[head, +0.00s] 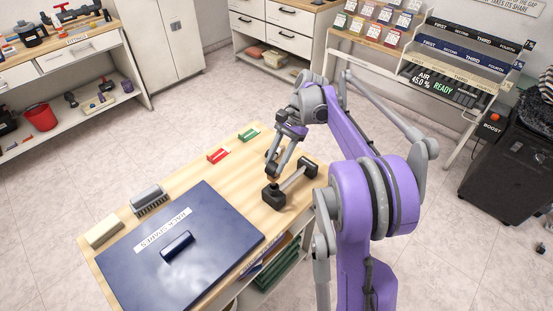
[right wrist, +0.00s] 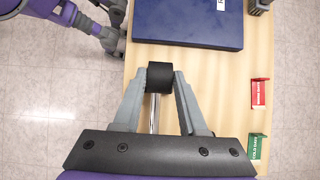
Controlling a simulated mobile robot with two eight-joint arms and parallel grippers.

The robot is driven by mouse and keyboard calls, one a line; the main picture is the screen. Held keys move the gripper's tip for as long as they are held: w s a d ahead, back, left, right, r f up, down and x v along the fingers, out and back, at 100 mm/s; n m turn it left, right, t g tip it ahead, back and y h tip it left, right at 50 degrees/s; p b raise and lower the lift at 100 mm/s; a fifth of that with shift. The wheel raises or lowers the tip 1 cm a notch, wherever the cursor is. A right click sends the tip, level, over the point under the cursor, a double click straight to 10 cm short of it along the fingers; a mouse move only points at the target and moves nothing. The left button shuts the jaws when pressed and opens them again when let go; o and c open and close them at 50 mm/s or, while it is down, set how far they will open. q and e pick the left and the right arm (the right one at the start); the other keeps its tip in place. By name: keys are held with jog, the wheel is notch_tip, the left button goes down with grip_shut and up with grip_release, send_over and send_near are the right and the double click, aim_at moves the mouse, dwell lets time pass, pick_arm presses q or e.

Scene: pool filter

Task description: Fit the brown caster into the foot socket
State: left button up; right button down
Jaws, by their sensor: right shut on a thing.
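My right gripper (head: 272,178) is low over the table, just above the near black end block (head: 273,196) of a silver bar (head: 293,180). In the right wrist view its two fingers (right wrist: 160,78) close on both sides of a dark piece (right wrist: 159,78), with the silver rod (right wrist: 154,115) running back from it. I cannot tell whether this dark piece is the bar's end block or the caster. The bar lies flat, with a second black block (head: 309,166) at its far end. No brown caster or foot socket can be made out clearly. My left gripper is not in view.
A dark blue case (head: 225,235) fills the table's near part. A grey brush (head: 150,199) and a pale block (head: 103,231) lie beside it. Red (head: 218,155) and green (head: 249,135) labelled holders stand at the far left edge. Bare wood (head: 225,180) lies between.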

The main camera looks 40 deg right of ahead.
jog(key=shift+f+b, duration=1)
jog(key=shift+f, duration=0.8)
jog(key=shift+c, duration=1.9)
grip_release()
jog(key=p+v, duration=0.2)
jog(key=v, duration=0.3)
jog(key=shift+p, duration=0.4)
jog(key=v, duration=1)
jog(key=shift+d+r+p, duration=0.25)
jog(key=shift+r+p, duration=0.1)
